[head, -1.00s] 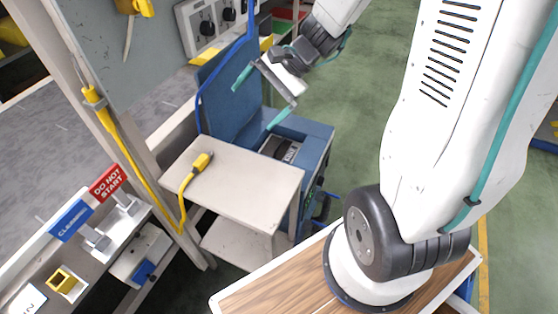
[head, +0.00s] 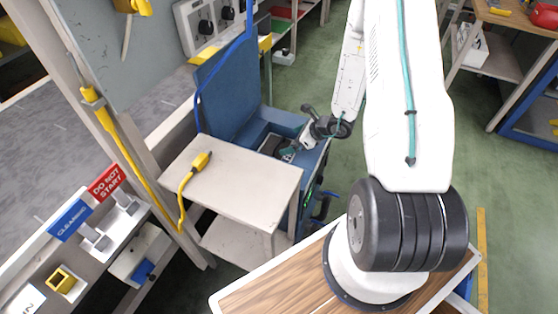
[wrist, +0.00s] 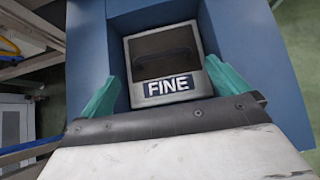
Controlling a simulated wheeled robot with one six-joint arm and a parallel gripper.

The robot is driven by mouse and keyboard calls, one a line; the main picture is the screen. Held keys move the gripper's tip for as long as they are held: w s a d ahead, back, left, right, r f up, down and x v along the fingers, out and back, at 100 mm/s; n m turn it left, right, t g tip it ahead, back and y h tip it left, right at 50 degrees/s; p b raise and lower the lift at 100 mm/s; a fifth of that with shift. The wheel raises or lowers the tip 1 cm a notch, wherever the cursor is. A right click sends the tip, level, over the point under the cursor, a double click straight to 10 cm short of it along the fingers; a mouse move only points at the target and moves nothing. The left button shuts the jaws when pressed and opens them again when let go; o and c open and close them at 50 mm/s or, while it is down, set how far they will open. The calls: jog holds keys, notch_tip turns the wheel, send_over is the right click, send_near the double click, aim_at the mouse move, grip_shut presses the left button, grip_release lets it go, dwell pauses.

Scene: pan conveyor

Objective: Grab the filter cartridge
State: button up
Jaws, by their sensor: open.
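The filter cartridge (wrist: 165,62) is a grey box with a dark recessed top, a handle bar across it and a "FINE" label. It sits in a square opening in the blue cabinet (wrist: 255,40). My gripper (wrist: 162,70) is open, with one teal finger to the left of the cartridge and one to the right. In the wrist view I cannot tell whether the fingers touch it. In the head view my gripper (head: 291,146) is low over the opening of the blue cabinet (head: 228,92), and the cartridge is mostly hidden there.
The cabinet's blue lid stands raised behind the opening, with a blue cable near it. A pale side table (head: 240,190) with a yellow connector (head: 202,161) stands in front of the cabinet. A bench with "CLEANING" and "DO NOT START" signs (head: 106,183) is at left.

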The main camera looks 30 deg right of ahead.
aim_at(280, 143)
jog(key=x, duration=0.5)
jog(key=shift+w+f, duration=0.1)
jog(key=shift+w, duration=0.1)
jog(key=c, duration=1.7)
